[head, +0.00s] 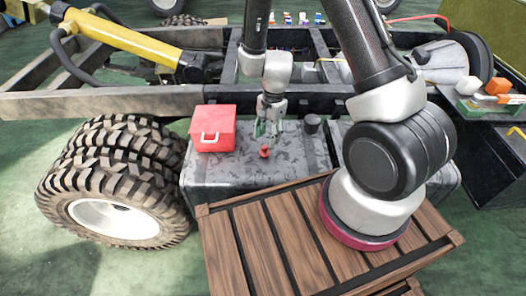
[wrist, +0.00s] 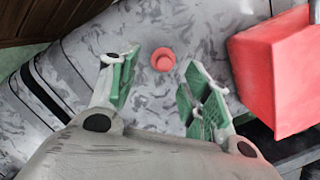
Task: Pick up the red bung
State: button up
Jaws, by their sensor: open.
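The red bung (head: 264,152) is a small round red piece on the top of a grey mottled box (head: 240,172) in the head view. In the wrist view the bung (wrist: 163,59) sits on the mottled surface, beyond the fingertips and roughly in line with the gap between them. My gripper (head: 268,130) is just above and behind the bung in the head view. In the wrist view my gripper (wrist: 158,75) is open, with green finger pads apart and nothing between them.
A red box with a white handle (head: 213,128) stands left of the bung; it also shows in the wrist view (wrist: 275,70). A chassis rail (head: 120,103) runs behind. A slatted wooden crate (head: 285,240) is in front.

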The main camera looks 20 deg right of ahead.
aim_at(265, 146)
jog(key=f, duration=0.5)
jog(key=a+f, duration=0.1)
jog(key=f, duration=0.2)
jog(key=shift+w, duration=0.25)
jog(key=shift+r, duration=0.1)
jog(key=c, duration=0.8)
